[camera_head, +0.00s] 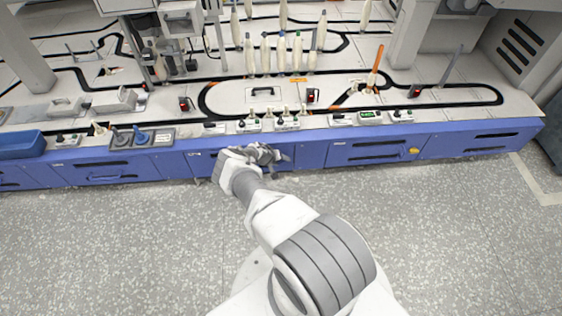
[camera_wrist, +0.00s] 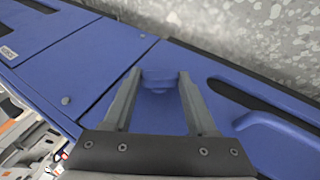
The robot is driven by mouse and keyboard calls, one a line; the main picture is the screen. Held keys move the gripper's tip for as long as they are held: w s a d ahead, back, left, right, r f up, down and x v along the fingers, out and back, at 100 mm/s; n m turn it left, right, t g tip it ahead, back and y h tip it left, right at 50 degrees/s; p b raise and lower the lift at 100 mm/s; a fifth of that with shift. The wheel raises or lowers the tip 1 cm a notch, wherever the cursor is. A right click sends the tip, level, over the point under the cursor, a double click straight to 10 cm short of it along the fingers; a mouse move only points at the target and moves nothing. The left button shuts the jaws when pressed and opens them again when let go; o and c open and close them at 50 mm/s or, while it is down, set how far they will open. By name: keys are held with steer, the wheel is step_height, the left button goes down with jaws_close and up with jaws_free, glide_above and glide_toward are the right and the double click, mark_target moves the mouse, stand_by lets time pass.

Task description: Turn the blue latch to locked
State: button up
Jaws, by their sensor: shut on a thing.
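The blue latch (camera_wrist: 158,79) is a small blue piece on the blue front panel, seen in the wrist view between my two grey fingertips. My gripper (camera_wrist: 160,74) is shut on it, with one finger on each side. In the head view my gripper (camera_head: 272,155) is at the blue cabinet front, left of the picture's middle, and the arm's end hides the latch there. Whether the latch stands at locked or unlocked I cannot tell.
The blue cabinet front (camera_head: 310,156) runs along the bench. A recessed handle (camera_wrist: 255,105) lies right of my fingers in the wrist view. Bobbins (camera_head: 265,52) and switches stand on the worktop above. The speckled floor (camera_head: 450,230) in front is clear.

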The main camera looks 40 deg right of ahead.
steer(key=shift+d, duration=0.1)
steer(key=shift+s+d+r+m+t+y+p, duration=0.1)
steer(key=shift+d+m+t+y+p, duration=0.1)
steer(key=shift+t+y, duration=0.4)
steer(key=shift+s+d+r+m+t+y+p, duration=0.1)
steer(key=shift+m+t+y+p, duration=0.1)
steer(key=shift+y, duration=0.7)
steer(key=shift+d+f+m+t+y, duration=0.1)
steer(key=shift+m+t+y, duration=0.2)
steer(key=shift+t+y, duration=0.6)
steer(key=shift+y+b, duration=0.4)
steer(key=shift+y, duration=0.2)
steer(key=o, duration=1.4)
steer(key=shift+s, duration=0.1)
steer(key=shift+c, duration=0.2)
steer(key=p+v, duration=0.8)
steer(key=v, duration=0.9)
steer(key=shift+s, duration=0.2)
